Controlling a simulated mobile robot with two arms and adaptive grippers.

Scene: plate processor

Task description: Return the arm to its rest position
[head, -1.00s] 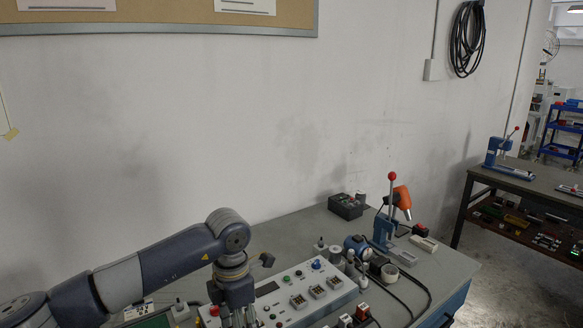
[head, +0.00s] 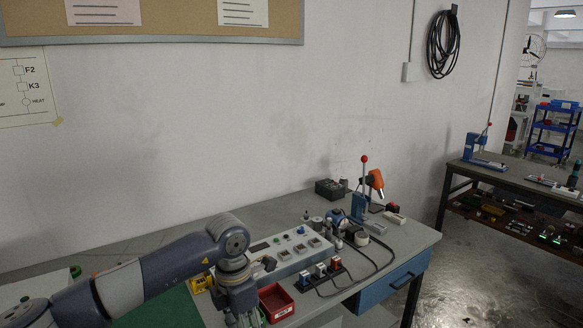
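My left arm comes in from the lower left of the head view, over the workbench. My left gripper (head: 243,318) points down at the bottom edge of the picture, close to a red bin. Its fingertips are cut off or too small to judge, so I cannot tell if it is open or shut. My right arm and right gripper are not in view.
The bench (head: 150,243) carries a control panel (head: 290,252), a red bin (head: 276,303), a lever press (head: 361,200), an orange heat gun (head: 375,182) and a black box (head: 330,188). A blue drawer (head: 393,282) is under its right end. Floor (head: 480,275) is clear at right.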

